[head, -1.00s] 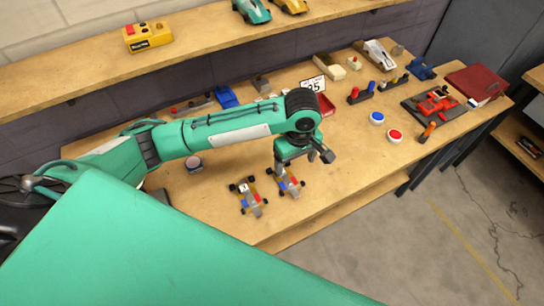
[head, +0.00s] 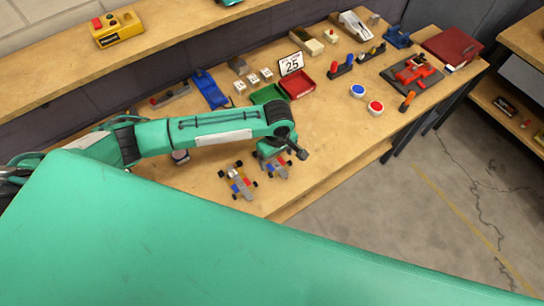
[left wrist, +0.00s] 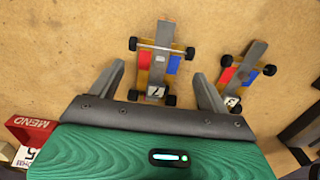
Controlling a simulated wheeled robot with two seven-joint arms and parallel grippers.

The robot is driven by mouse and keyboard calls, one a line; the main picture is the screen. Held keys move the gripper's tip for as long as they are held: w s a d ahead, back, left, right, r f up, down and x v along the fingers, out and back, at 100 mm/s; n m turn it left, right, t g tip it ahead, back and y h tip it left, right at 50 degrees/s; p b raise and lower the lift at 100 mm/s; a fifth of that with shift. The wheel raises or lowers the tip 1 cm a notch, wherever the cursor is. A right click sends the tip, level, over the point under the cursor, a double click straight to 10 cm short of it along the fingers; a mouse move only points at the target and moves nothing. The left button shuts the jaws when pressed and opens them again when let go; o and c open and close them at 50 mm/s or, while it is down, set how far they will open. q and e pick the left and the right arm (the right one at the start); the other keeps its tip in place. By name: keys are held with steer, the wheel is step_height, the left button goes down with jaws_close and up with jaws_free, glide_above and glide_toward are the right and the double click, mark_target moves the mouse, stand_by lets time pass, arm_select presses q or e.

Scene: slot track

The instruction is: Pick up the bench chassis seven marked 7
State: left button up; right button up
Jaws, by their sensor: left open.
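The bench chassis seven (left wrist: 157,66) shows in the left wrist view as a small grey frame with black wheels, red and blue blocks and a "7" plate. In the head view, chassis seven (head: 279,168) is partly hidden under my left gripper (head: 272,154). In the left wrist view, my left gripper (left wrist: 159,74) is open, with one finger on each side of the chassis's plate end; I cannot tell how far above the table they are. A second, similar chassis (left wrist: 240,75) lies just right of it; it also shows in the head view (head: 238,181). My right gripper is out of view.
The wooden bench (head: 335,130) has free room right of the chassis. Behind them are a green tray (head: 268,94), a red tray (head: 299,84) and a blue part (head: 209,88). Blue (head: 357,91) and red (head: 375,107) buttons lie further right.

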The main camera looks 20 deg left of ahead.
mark_target(277, 165)
arm_select(q)
step_height(277, 165, down, 2)
steer(key=shift+f, duration=0.35)
steer(key=c, duration=1.1)
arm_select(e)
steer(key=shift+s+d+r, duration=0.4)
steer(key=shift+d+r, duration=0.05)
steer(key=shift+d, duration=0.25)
